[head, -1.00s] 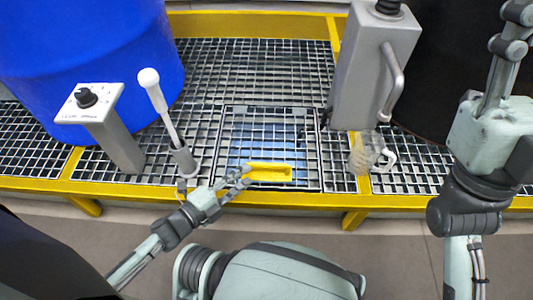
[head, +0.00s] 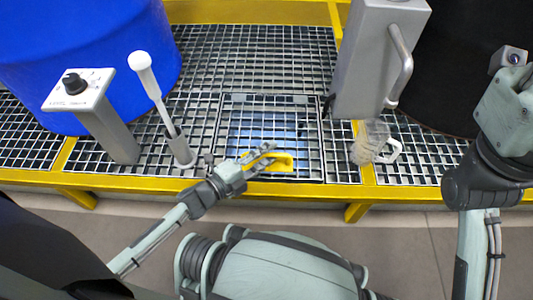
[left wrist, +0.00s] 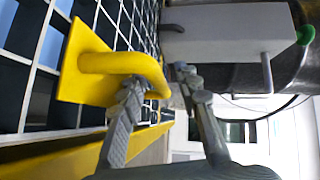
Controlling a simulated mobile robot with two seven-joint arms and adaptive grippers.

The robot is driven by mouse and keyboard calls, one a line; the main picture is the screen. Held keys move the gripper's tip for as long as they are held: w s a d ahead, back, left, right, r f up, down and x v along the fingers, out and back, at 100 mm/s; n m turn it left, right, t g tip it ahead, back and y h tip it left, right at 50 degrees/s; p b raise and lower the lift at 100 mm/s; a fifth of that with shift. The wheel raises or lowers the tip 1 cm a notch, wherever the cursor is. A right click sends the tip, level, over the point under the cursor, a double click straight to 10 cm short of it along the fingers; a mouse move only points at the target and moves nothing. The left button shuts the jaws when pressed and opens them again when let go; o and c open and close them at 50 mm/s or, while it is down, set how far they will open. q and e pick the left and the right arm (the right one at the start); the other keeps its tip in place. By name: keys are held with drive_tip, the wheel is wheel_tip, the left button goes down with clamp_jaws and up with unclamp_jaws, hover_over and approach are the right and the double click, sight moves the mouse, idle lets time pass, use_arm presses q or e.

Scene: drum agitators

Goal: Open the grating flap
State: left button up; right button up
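The grating flap (head: 235,114) is a framed square of grating, lying flat and level with the walkway, over a blue opening. A yellow plate with a handle (head: 285,163) sits at its front edge; the handle also shows in the left wrist view (left wrist: 110,63). My left gripper (head: 268,155) is at the handle with its fingers spread. In the left wrist view one finger (left wrist: 122,125) overlaps the handle bar and the other (left wrist: 198,110) stands apart, beyond the bar's curved end. Contact cannot be told. My right gripper is outside the views.
A white-knobbed lever (head: 150,80) and a grey switch post (head: 105,125) stand left of the flap, before a blue drum (head: 80,60). A grey box with a handle (head: 375,60) and a clear jug (head: 368,142) are right. A yellow rail (head: 320,190) runs along the front.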

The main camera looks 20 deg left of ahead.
use_arm(q)
drive_tip(key=shift+c, duration=0.4)
clamp_jaws()
drive_tip(key=shift+r, duration=0.1)
